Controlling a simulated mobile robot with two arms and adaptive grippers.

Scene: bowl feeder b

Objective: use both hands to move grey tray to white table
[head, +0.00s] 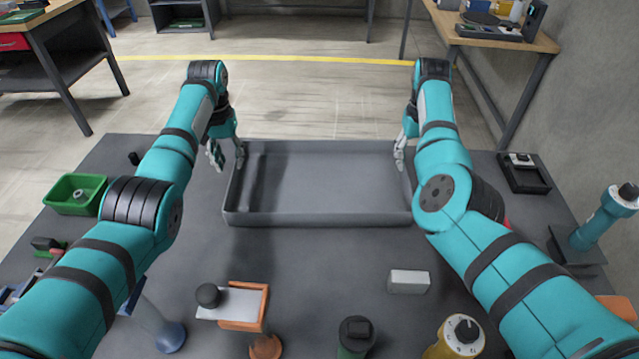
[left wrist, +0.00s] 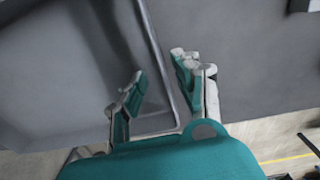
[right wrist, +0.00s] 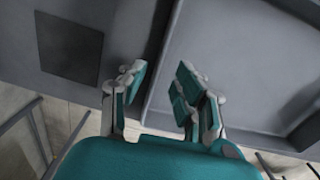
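The grey tray (head: 320,219) is a wide, shallow, empty rectangle lying flat on a dark grey table. My left gripper (head: 228,158) is open at the tray's left wall. In the left wrist view its fingers (left wrist: 160,85) stand apart, with the tray's rim (left wrist: 153,40) running between them. My right gripper (head: 402,152) is open at the tray's right wall. In the right wrist view its fingers (right wrist: 160,85) are spread on either side of the tray's edge (right wrist: 165,50). Whether any finger touches the wall cannot be told. No clearly white table is in view.
The dark grey table (head: 300,262) also holds a green bin (head: 75,208) at left, a white block (head: 408,281), a yellow cylinder (head: 455,340) and a black square holder (head: 523,173) at right. A workbench (head: 500,35) stands at back right. Floor beyond the table is clear.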

